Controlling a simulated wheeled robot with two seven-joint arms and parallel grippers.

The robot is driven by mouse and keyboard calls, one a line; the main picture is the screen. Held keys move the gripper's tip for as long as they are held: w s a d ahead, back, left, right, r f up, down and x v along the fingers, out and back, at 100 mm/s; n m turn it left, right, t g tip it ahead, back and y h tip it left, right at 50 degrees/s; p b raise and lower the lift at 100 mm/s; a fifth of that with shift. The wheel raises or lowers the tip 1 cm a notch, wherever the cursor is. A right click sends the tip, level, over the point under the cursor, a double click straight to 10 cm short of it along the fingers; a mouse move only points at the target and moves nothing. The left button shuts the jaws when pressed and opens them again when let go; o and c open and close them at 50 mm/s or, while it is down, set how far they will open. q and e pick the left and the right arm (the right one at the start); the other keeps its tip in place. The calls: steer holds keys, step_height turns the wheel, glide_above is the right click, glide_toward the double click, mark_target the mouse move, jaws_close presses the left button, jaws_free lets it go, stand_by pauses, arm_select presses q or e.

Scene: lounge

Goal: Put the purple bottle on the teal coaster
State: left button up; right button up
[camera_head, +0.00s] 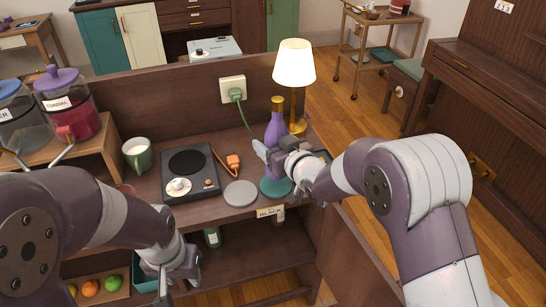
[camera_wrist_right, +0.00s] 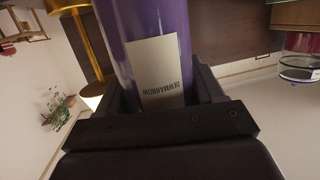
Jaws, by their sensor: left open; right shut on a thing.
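The purple bottle (camera_head: 274,130) with a gold cap stands upright at the right end of the wooden counter. My right gripper (camera_head: 279,158) is shut around its body. In the right wrist view the bottle (camera_wrist_right: 150,30) sits between both fingers, its pale label showing upside down. The teal coaster (camera_head: 274,189) lies directly below the bottle near the counter's front edge. My left gripper (camera_head: 181,277) is open and empty, low in front of the counter.
A grey coaster (camera_head: 241,193) lies just left of the teal one. A lit lamp (camera_head: 295,65) stands close behind the bottle. Jars of drink (camera_head: 72,110) stand at far left.

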steer(key=shift+a+f, duration=0.15)
step_height(320, 180, down, 4)
steer(key=shift+r, duration=0.2)
steer(key=shift+s, duration=0.1)
steer(key=o, duration=1.6)
steer(key=shift+f, duration=0.15)
